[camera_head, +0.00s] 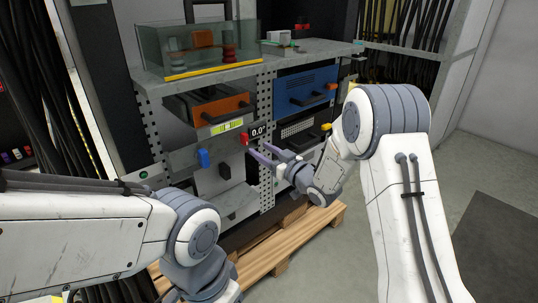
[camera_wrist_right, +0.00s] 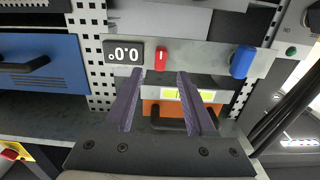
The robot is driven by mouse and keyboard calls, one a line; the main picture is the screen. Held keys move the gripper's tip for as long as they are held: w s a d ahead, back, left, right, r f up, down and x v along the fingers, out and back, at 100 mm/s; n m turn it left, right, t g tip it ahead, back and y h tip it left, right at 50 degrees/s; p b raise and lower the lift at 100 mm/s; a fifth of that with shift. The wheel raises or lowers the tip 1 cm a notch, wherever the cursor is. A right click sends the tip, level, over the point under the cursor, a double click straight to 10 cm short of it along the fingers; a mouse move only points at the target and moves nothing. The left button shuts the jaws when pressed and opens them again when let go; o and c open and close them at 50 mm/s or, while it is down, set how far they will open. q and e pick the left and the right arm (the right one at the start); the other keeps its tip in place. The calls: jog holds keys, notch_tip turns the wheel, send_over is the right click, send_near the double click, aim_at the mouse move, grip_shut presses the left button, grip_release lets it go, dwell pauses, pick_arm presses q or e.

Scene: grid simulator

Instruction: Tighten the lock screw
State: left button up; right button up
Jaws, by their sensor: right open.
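A small red knob (camera_head: 245,138), which I take to be the lock screw, sits on the grey front panel of the metal rack. A black display reading 0.0° (camera_head: 258,131) is beside it. In the right wrist view the red knob (camera_wrist_right: 161,58) is upright, just beyond the fingertips and between their lines. My right gripper (camera_head: 257,150) is open and empty, its purple fingers pointing at the panel; it also shows in the right wrist view (camera_wrist_right: 160,74). The fingers look apart from the knob. My left arm enters at lower left; its gripper is out of frame.
An orange drawer (camera_head: 222,107) and a blue drawer (camera_head: 306,88) with protruding handles are above. A glass tank (camera_head: 160,45) stands on top. A wooden pallet (camera_head: 270,256) lies below.

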jog(key=shift+v, duration=1.6)
jog(key=s+a+f+g+h, duration=0.1)
jog(key=s+a+g+h, duration=0.15)
jog(key=s, duration=0.35)
jog(key=s+a+f+g+h, duration=0.1)
jog(key=s+a+g+h, duration=0.1)
jog(key=s+g+h, duration=0.3)
jog(key=s+d+g+h, duration=0.25)
jog(key=s+g, duration=0.45)
jog(key=s, duration=2.3)
notch_tip(320, 180, up, 19)
jog(key=p, duration=1.9)
jog(key=shift+d+f+p, duration=0.25)
jog(key=shift+d+p, duration=0.05)
jog(key=shift+p, duration=0.05)
